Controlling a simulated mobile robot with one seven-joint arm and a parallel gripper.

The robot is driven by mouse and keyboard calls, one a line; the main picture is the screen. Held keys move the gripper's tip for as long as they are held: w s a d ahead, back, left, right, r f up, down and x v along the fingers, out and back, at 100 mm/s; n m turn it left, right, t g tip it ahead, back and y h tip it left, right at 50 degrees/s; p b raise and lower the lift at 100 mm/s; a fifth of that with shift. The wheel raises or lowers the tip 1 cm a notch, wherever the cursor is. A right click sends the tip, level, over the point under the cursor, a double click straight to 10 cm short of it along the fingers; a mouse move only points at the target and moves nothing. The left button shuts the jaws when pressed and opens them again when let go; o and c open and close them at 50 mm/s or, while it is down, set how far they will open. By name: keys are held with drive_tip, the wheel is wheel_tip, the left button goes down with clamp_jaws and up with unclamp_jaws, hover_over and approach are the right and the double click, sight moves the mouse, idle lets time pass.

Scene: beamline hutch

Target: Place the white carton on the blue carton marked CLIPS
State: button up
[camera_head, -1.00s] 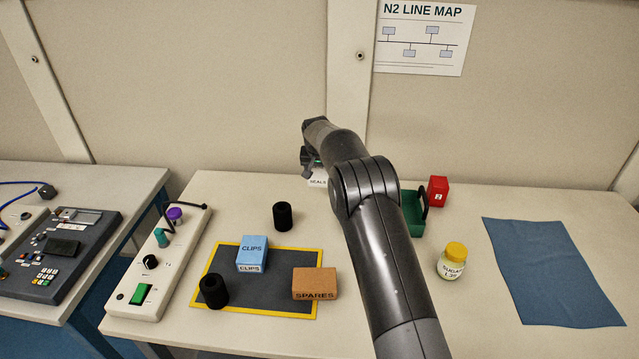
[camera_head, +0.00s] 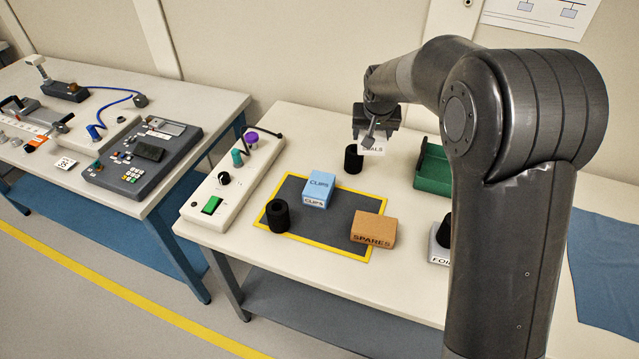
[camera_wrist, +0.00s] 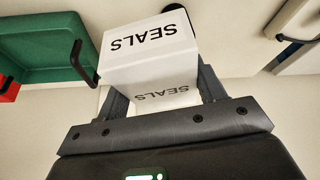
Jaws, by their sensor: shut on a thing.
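The white carton (camera_wrist: 150,62), marked SEALS, is between the fingers of my gripper, which is shut on it. In the head view the white carton (camera_head: 372,146) shows only in part below my gripper (camera_head: 374,136), at the back of the table. The blue carton marked CLIPS (camera_head: 319,188) stands on the dark yellow-edged mat (camera_head: 326,221), lower and to the left of my gripper. Its top is bare. It does not show clearly in the wrist view.
An orange-brown SPARES carton (camera_head: 373,230) and a black cylinder (camera_head: 277,216) are on the mat. Another black cylinder (camera_head: 353,160) stands behind the blue carton. A green tray (camera_head: 432,172) is to the right. A control strip (camera_head: 223,196) lies to the left.

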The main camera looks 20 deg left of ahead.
drive_tip(key=s+n, duration=0.1)
drive_tip(key=s, duration=0.7)
hover_over(319, 180)
drive_tip(key=s, duration=0.1)
drive_tip(key=shift+y, duration=0.3)
drive_tip(key=f, duration=0.7)
drive_tip(key=shift+s+d, duration=0.2)
drive_tip(key=shift+d, duration=0.1)
drive_tip(key=shift+f, duration=1.95)
drive_tip(key=shift+f, duration=0.1)
drive_tip(key=o, duration=1)
